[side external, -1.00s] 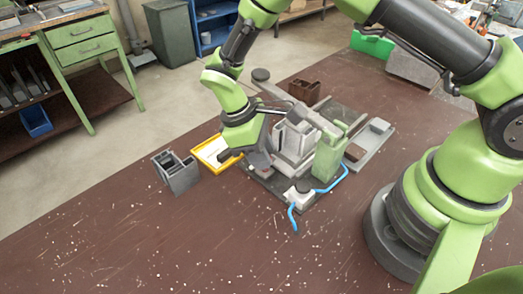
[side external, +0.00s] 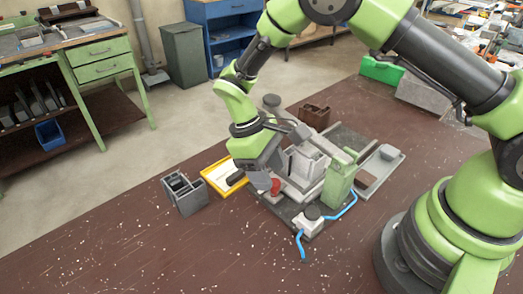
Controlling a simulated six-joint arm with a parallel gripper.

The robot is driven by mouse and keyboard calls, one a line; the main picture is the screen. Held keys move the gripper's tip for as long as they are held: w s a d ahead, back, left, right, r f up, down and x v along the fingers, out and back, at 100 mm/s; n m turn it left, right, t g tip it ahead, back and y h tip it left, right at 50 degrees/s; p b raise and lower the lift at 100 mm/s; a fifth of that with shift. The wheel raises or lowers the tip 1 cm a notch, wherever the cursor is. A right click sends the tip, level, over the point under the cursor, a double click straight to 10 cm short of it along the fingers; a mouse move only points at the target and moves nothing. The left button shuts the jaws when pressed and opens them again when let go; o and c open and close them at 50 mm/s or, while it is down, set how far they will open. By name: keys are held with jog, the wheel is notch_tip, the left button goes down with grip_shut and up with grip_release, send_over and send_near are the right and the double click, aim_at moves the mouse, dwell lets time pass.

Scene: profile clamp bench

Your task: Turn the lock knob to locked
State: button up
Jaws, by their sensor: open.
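A small red knob (side external: 275,186) stands at the front left of the clamp fixture (side external: 302,163). I take it to be the lock knob, but its marking is too small to read. My gripper (side external: 261,181) is just left of the red knob, with its jaws open and nothing seen between them. Whether a finger touches the knob cannot be told. The grey profile in the fixture is partly hidden by my wrist.
A brown profile (side external: 314,116) is behind. A blue hose (side external: 301,245) trails onto the table.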

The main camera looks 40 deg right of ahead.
jog(key=v, duration=0.8)
jog(key=shift+r, duration=0.1)
jog(key=s+d+r+m+t+y, duration=0.1)
jog(key=s+d+r+m+t, duration=0.15)
jog(key=r, duration=0.45)
jog(key=s+d+r+m+t+y, duration=0.1)
jog(key=s+d+r+t+y, duration=0.15)
jog(key=r, duration=0.55)
jog(key=s+d+r+m+t, duration=0.2)
jog(key=s+m+t, duration=0.3)
jog(key=s, duration=0.8)
jog(key=shift+s+d+r+t, duration=0.2)
jog(key=shift+r+t, duration=0.15)
jog(key=shift+t, duration=0.35)
